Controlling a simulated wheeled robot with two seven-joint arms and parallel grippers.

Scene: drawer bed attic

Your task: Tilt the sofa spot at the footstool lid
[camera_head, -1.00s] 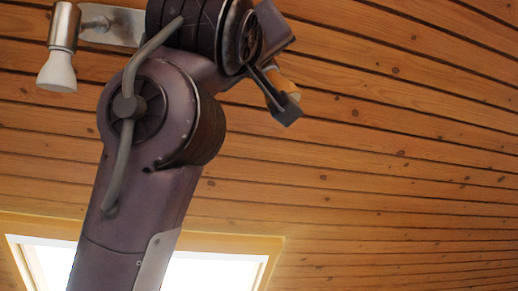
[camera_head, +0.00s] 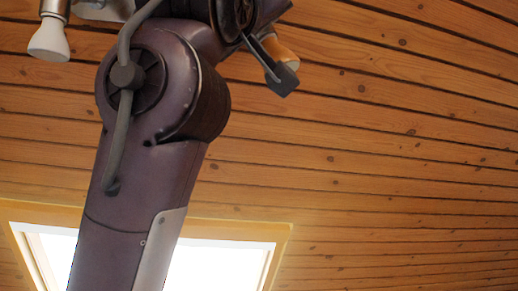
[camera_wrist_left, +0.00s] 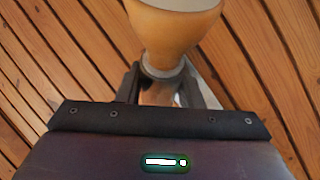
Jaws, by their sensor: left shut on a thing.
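In the left wrist view my left gripper (camera_wrist_left: 164,88) is shut on the metal neck of a spot lamp, just below its amber shade (camera_wrist_left: 172,32). The shade has a pale, wide open end toward the top of the picture. In the head view an amber and white part of this lamp (camera_head: 280,48) shows behind my left arm, which hides the rest. My left gripper's fingers cannot be made out there. The footstool lid is not in view. My right gripper is not in view.
A second spot lamp (camera_head: 49,38) with a white shade hangs at the upper left on a metal mount. The sloped plank ceiling (camera_head: 400,150) fills the background. A bright skylight (camera_head: 215,268) lies at the bottom behind my arm. The right side is free of objects.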

